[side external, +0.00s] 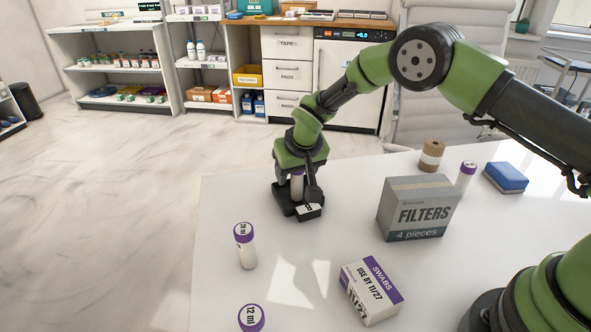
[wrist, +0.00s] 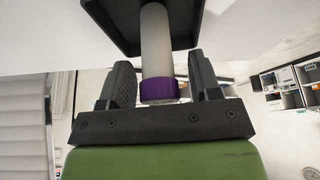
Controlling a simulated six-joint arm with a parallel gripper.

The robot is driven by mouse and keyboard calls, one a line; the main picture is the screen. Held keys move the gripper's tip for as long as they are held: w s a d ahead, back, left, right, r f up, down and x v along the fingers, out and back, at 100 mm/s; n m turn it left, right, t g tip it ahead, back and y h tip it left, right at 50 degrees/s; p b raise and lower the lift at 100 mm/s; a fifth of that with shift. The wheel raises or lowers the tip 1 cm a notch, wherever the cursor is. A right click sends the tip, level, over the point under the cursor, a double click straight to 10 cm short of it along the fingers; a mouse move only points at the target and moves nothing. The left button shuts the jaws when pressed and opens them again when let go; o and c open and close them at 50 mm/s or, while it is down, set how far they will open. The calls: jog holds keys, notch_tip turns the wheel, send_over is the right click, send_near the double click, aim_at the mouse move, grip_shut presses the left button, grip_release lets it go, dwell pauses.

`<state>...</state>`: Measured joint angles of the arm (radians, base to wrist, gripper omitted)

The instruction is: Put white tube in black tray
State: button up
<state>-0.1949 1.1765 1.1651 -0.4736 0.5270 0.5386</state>
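A white tube (side external: 297,187) with a purple cap stands upright in the black tray (side external: 284,206) near the table's far left edge. In the wrist view the tube (wrist: 158,45) runs from the tray (wrist: 112,18) toward my gripper (wrist: 160,75), cap nearest the palm. My gripper (side external: 301,178) is over the tray with a finger on each side of the tube. The wrist view shows a gap between the tube and each finger, so the gripper is open.
More purple-capped white tubes stand at the front left (side external: 246,247), the front edge (side external: 251,319) and the back right (side external: 466,177). A filters box (side external: 416,208), a swabs box (side external: 370,291), a brown roll (side external: 431,155) and a blue block (side external: 506,177) are on the table.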

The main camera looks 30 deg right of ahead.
jog(key=s+d+r, duration=0.1)
jog(key=s+r, duration=0.4)
jog(key=r, duration=0.3)
jog(key=s+d+r+m+y, duration=0.1)
jog(key=s+r, duration=0.4)
jog(key=r, duration=0.3)
jog(key=s+d+r, duration=0.1)
jog(key=s+r, duration=0.4)
jog(key=r, duration=0.3)
jog(key=s+d+r+t+y, duration=0.1)
jog(key=s+r+t, duration=0.1)
jog(key=s, duration=1.5)
jog(key=shift+m+t+y, duration=0.3)
jog(key=shift+m+y, duration=0.1)
